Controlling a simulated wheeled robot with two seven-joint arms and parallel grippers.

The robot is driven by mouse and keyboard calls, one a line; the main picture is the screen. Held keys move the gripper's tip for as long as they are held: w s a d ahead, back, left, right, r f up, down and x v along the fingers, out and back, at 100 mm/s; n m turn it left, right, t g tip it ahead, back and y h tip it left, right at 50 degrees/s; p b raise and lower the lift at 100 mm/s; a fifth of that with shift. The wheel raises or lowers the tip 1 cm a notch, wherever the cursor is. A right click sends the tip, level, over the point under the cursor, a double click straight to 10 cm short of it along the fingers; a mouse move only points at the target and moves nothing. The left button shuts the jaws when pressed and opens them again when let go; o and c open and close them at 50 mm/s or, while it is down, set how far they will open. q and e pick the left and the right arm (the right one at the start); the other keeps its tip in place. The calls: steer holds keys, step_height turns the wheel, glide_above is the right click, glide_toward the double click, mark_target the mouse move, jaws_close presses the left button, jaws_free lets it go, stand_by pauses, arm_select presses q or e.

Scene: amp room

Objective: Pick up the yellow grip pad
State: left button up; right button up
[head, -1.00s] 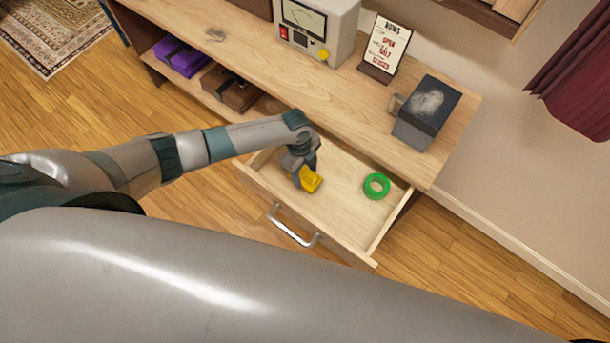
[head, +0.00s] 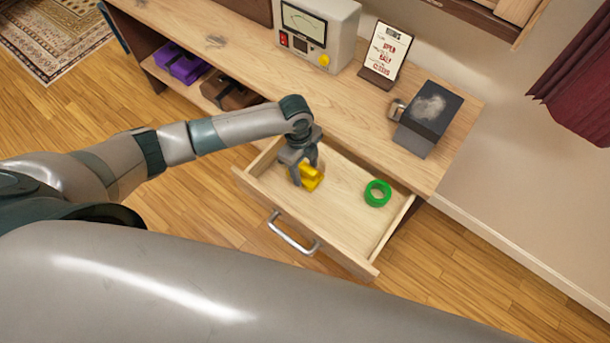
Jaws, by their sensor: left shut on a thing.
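The yellow grip pad (head: 311,183) is in the open drawer (head: 350,222), at the drawer's left part. My left gripper (head: 305,176) comes down over it from above and is shut on it. Its fingers cover part of the pad. I cannot tell whether the pad still touches the drawer floor. My right gripper is not in view.
A green ring (head: 377,193) lies in the drawer to the right. The wooden bench (head: 330,95) above carries a meter box (head: 310,30), a sign (head: 386,48) and a dark box (head: 428,115). The drawer's front has a metal handle (head: 290,236).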

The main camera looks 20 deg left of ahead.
arm_select(q)
steer(key=shift+r, duration=1.35)
